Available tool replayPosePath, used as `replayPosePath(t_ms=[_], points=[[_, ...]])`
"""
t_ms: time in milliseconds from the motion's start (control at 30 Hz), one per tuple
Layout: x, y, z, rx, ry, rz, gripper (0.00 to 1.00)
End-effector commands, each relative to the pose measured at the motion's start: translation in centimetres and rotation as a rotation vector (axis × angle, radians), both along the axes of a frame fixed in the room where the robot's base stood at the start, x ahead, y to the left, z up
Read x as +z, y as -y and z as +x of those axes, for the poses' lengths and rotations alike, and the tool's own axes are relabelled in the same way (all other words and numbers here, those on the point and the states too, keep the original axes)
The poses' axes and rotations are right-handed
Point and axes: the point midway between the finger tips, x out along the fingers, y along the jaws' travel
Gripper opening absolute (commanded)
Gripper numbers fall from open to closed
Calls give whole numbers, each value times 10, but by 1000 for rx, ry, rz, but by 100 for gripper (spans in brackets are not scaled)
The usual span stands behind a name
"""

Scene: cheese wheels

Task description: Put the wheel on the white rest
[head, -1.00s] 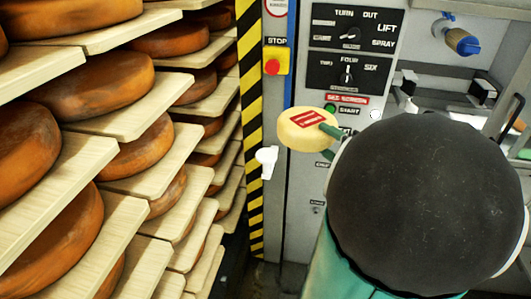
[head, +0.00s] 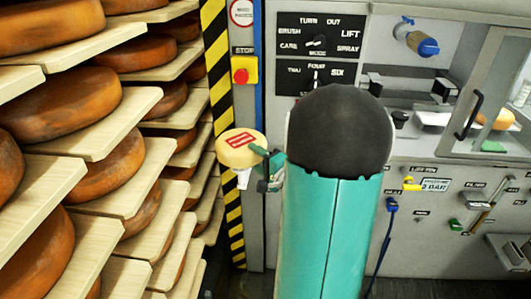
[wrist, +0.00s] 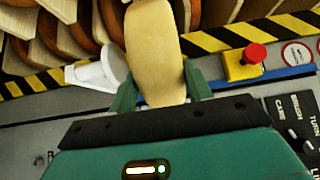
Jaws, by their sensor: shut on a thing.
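A small pale yellow cheese wheel with a red label (head: 238,147) is held by my gripper (head: 268,163) in the head view. In the wrist view the wheel (wrist: 155,50) shows edge-on between the two green fingers of my gripper (wrist: 160,92). The white rest (head: 242,176) is fixed by the machine's left edge. In the head view the wheel overlaps its top. In the wrist view the rest (wrist: 98,70) lies just left of the wheel, with a narrow gap in the picture. I cannot tell whether they touch.
Wooden shelves (head: 110,196) with several large orange-brown wheels fill the left. A black-and-yellow striped post (head: 222,90) stands beside the rest. A red stop button (head: 241,76) is above it. The grey machine with its control panel (head: 320,50) fills the right.

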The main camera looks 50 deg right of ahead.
Motion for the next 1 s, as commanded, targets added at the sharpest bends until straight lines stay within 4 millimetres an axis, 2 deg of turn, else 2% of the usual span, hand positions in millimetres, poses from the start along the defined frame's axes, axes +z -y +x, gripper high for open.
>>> replayPosePath(t_ms=[133, 400, 800, 833, 933, 1000], points=[[-6, 0, 7, -1, 6, 0, 0], [-35, 0, 7, -1, 6, -1, 0], [-39, 0, 7, -1, 6, -3, 0], [-41, -1, 7, -1, 0, 0, 54], [-41, -1, 7, -1, 1, -1, 72], [-41, -1, 7, -1, 1, -1, 72]])
